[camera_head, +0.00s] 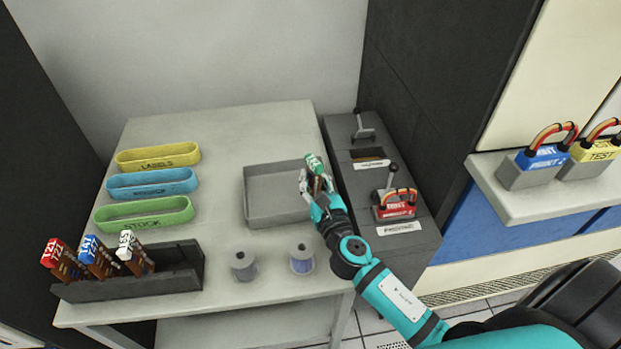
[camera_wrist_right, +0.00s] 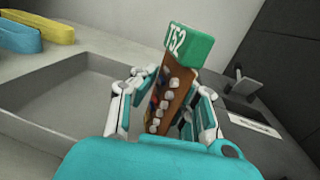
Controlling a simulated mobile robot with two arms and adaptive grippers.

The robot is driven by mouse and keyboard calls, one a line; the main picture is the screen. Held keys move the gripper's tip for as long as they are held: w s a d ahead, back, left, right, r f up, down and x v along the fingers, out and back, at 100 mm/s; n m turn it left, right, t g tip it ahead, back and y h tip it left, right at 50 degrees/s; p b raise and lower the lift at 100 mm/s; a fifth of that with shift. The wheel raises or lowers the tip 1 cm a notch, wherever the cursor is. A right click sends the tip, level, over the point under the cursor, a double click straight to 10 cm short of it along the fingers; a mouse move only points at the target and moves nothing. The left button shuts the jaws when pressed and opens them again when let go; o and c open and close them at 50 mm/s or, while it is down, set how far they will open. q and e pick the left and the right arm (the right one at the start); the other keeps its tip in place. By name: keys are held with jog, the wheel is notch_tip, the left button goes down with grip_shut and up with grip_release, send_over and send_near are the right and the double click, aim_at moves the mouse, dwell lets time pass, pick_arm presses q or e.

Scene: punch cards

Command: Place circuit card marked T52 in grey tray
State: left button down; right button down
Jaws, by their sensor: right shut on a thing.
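The circuit card marked T52 (camera_wrist_right: 192,46) has a green top and a brown board with small components; its green top also shows in the head view (camera_head: 314,162). My right gripper (camera_head: 318,182) is shut on the card and holds it upright, slightly tilted. In the head view the card and gripper are at the right edge of the grey tray (camera_head: 258,208). The visible inside of the tray is empty. Whether the card touches the tray cannot be told. The right wrist view shows the tray (camera_wrist_right: 70,95) left of the card. My left gripper is not in view.
A dark rack (camera_head: 130,284) holds cards with red, blue and white tops. Yellow (camera_head: 158,157), blue (camera_head: 152,183) and green (camera_head: 144,214) bins stand at left. Two spools (camera_head: 243,265) sit at the table front. A dark console with levers and a red padlock (camera_head: 395,204) adjoins at right.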

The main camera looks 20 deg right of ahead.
jog(key=shift+f, duration=0.1)
jog(key=c, duration=1.9)
grip_release()
jog(key=o, duration=0.4)
jog(key=shift+r, duration=0.25)
jog(key=s, duration=0.3)
jog(key=s+b, duration=0.1)
jog(key=s, duration=0.3)
jog(key=s+a+b, duration=0.1)
jog(key=s, duration=0.3)
jog(key=shift+f, duration=0.35)
jog(key=shift+s+r+b, duration=0.15)
jog(key=shift+s+b, duration=0.15)
jog(key=shift+s, duration=0.25)
